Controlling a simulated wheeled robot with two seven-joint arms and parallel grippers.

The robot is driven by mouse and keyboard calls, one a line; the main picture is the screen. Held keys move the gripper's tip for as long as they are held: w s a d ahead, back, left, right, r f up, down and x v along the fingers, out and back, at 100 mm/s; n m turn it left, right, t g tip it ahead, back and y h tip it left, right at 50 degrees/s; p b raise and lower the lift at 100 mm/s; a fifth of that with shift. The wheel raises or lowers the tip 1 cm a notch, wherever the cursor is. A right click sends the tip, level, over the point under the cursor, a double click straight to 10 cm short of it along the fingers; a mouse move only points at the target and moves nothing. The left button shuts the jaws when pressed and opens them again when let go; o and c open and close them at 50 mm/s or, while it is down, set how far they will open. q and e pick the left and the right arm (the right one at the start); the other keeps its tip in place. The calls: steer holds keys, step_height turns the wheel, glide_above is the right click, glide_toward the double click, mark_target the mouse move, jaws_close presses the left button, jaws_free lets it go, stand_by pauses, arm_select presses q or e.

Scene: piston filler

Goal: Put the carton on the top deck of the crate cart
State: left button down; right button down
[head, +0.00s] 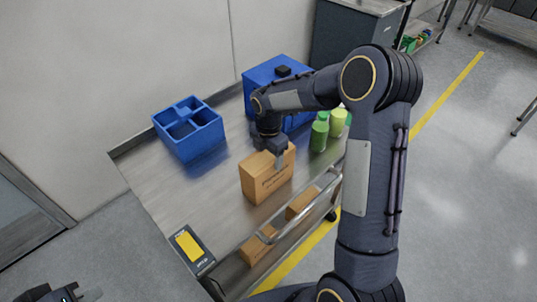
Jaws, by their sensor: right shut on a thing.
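The brown carton (265,180) is upright over the near right part of the cart's grey metal top deck (215,205). I cannot tell whether its underside touches the deck. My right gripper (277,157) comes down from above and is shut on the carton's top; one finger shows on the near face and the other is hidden. My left gripper (75,294) is at the bottom left corner, away from the cart and partly cut off, so its jaws are unclear.
A blue divided bin (189,128) stands at the deck's back left. A blue crate (262,72) and several green-topped containers (319,135) stand farther back right. A yellow-screened panel (190,246) is at the near corner. More cartons (256,247) sit lower, behind a rail (310,208).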

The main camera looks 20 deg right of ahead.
steer(key=shift+f, duration=0.1)
steer(key=shift+c, duration=1.4)
jaws_free()
step_height(320, 180, up, 12)
steer(key=s+r+m+t+y, duration=0.2)
steer(key=s+r+m, duration=0.4)
steer(key=s+m, duration=0.5)
steer(key=s+a+f+m+t+y, duration=0.1)
steer(key=s+a+m, duration=0.1)
steer(key=s+m, duration=0.4)
steer(key=s+a+f+m+t, duration=0.1)
steer(key=s+f+m+t, duration=0.1)
steer(key=s+m, duration=0.4)
steer(key=s, duration=0.4)
steer(key=shift+a+m+t+y, duration=0.3)
steer(key=shift+a+y, duration=0.1)
